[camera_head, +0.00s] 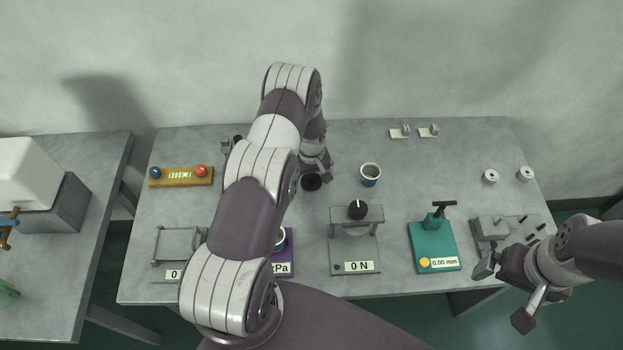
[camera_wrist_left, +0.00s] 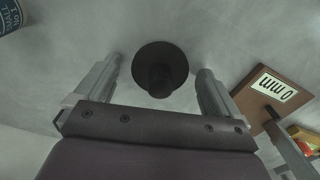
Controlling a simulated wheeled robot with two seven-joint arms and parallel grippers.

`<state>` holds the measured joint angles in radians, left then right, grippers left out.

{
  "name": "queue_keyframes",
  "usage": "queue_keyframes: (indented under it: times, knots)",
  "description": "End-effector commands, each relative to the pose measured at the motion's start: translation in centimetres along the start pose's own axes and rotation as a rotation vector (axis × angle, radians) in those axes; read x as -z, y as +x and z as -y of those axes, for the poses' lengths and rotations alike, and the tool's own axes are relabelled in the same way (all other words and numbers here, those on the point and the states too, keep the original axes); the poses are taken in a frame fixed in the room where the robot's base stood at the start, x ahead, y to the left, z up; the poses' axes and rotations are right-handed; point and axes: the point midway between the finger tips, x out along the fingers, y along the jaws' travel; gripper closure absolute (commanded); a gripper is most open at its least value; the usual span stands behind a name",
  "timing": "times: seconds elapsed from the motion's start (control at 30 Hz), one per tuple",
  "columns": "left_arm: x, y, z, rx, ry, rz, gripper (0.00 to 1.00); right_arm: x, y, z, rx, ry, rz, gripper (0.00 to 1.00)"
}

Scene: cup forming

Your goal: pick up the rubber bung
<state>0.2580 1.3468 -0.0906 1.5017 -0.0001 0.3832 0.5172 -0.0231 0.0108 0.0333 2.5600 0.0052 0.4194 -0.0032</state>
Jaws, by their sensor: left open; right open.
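The rubber bung (camera_head: 311,183) is a black piece on the grey table, just left of the table's middle. In the left wrist view the bung (camera_wrist_left: 160,68) shows as a wide dark disc with a narrower knob toward the camera. My left gripper (camera_wrist_left: 158,76) is open, with one finger on each side of the bung and gaps between. In the head view my left gripper (camera_head: 318,172) is above and close to the bung, partly hidden by its own arm. My right gripper (camera_head: 503,294) is open and empty at the table's front right edge.
A small blue cup (camera_head: 370,174) stands right of the bung. A force press reading 0 N (camera_head: 357,240), a green gauge (camera_head: 432,246) and a purple device (camera_head: 284,262) stand in front. An ochre block with coloured knobs (camera_head: 181,176) lies left.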

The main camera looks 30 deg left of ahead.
Motion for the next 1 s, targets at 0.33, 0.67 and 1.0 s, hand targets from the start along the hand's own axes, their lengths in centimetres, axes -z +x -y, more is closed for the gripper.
queue_keyframes:
  times: [0.33, 0.67, 1.0]
  knots:
    - [0.0, 0.0, 0.0, 0.0, 0.0, 0.0, 0.65, 0.0, 0.0, 0.0, 0.0, 0.0, 0.0, 0.0]
    - [0.1, -1.3, -0.1, -0.001, 0.0, -0.002, 0.65, -0.1, 0.7, 0.0, 0.0, 0.0, 0.0, 0.0]
    - [-2.9, -6.5, -3.6, -0.002, 0.006, -0.003, 0.65, -0.4, 3.2, 0.0, 0.0, 0.0, 0.0, 0.0]
